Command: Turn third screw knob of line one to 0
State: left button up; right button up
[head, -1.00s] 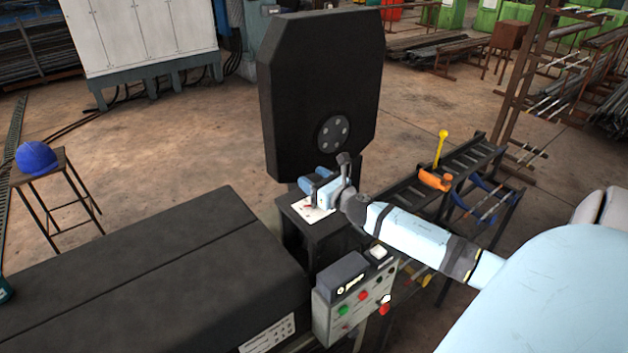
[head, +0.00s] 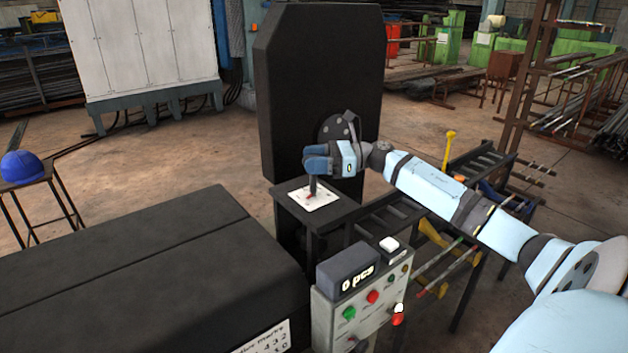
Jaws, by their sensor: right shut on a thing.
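My right gripper (head: 318,165) comes in from the right on its pale blue arm. It is shut on a dark, upright, narrow thing (head: 313,187), mostly hidden by the fingers. The lower end of this thing is above or touching a white card (head: 322,203) with a small red mark, on a small black stand; I cannot tell if they touch. Behind it stands a large black panel (head: 310,70) with a round plate of bolts (head: 336,130), partly covered by the gripper. No screw knob can be made out clearly. My left gripper is not in view.
A grey control box (head: 345,318) with coloured buttons and a "0 pcs" display (head: 357,277) stands in front. A long black casing (head: 130,275) with a numbered label (head: 265,341) fills the lower left. A black rack (head: 483,163) stands behind my arm. A blue helmet (head: 22,167) rests on a stool.

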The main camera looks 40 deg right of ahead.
jog(key=shift+f+n+g+y+b, duration=0.1)
jog(key=shift+n+g+y+b, duration=0.65)
jog(key=shift+g+b, duration=0.35)
jog(key=shift+n, duration=0.25)
jog(key=o, duration=0.9)
jog(key=shift+a, duration=0.1)
jog(key=shift+c, duration=0.2)
jog(key=v, duration=1.3)
jog(key=shift+d+b, duration=0.45)
